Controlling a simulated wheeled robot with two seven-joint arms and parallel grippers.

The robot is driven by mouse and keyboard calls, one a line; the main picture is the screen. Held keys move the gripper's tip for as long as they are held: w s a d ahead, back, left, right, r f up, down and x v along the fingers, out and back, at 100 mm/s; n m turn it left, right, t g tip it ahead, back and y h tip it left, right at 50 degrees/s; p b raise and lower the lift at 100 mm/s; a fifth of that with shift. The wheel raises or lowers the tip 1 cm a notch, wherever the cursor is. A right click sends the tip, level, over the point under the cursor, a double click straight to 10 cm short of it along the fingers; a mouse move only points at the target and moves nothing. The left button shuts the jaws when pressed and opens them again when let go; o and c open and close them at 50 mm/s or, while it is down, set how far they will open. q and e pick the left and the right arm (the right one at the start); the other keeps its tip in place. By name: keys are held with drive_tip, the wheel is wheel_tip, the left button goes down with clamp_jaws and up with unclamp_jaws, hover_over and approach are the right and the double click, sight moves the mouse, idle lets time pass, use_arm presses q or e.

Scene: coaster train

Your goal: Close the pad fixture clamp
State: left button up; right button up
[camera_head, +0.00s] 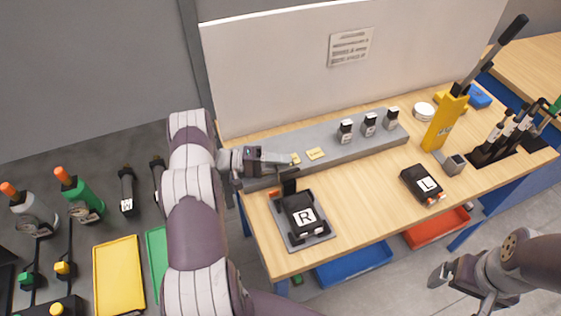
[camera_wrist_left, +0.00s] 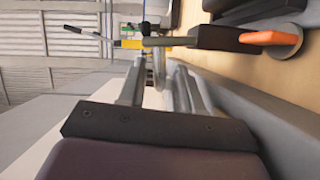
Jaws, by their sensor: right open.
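The pad fixture is a grey plate (camera_head: 323,236) at the front left of the bench, with a black pad marked R (camera_head: 303,218) in it. A black clamp arm (camera_head: 289,185) stands upright at its back edge. In the left wrist view, a black bar with an orange end (camera_wrist_left: 270,38), which looks like the clamp arm, lies beyond the fingertips. My left gripper (camera_head: 287,159) is just behind and above the clamp; I cannot tell whether they touch. Its fingers (camera_wrist_left: 155,75) lie close together, their opening unclear. My right gripper (camera_head: 460,288) is open and empty, off the bench's front.
A grey rail (camera_head: 335,158) with several small black-capped blocks runs along the back. A pad marked L (camera_head: 422,184) and a yellow lever press (camera_head: 443,122) stand to the right. Blue (camera_head: 353,266) and red (camera_head: 436,227) bins are below the front edge. The bench middle is clear.

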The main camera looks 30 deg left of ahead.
use_arm(q)
clamp_jaws()
